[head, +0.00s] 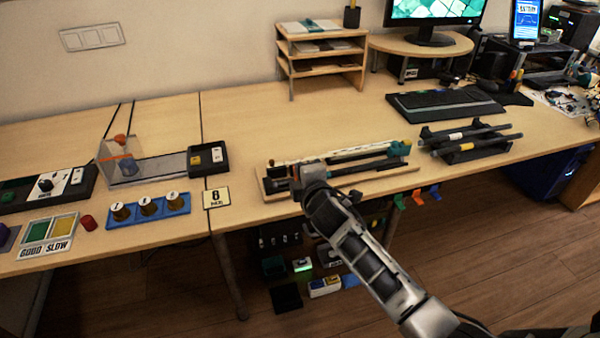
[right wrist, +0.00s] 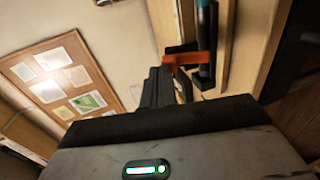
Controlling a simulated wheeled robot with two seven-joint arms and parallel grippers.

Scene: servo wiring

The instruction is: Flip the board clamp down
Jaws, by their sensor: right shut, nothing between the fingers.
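The wooden board fixture (head: 378,187) lies along the front edge of the table in the head view, with a pale strip, a dark bar and a teal block at its right end. An orange piece (right wrist: 188,58), which looks like the clamp's lever, crosses beside a dark rod in the right wrist view. My right gripper (head: 296,180) is over the fixture's left end and hides part of it. Its dark fingers (right wrist: 163,80) are shut and empty, close to the orange piece; I cannot tell whether they touch. My left gripper is not in view.
A rack with dark rods (head: 465,145) stands right of the fixture. The table behind the fixture is mostly clear.

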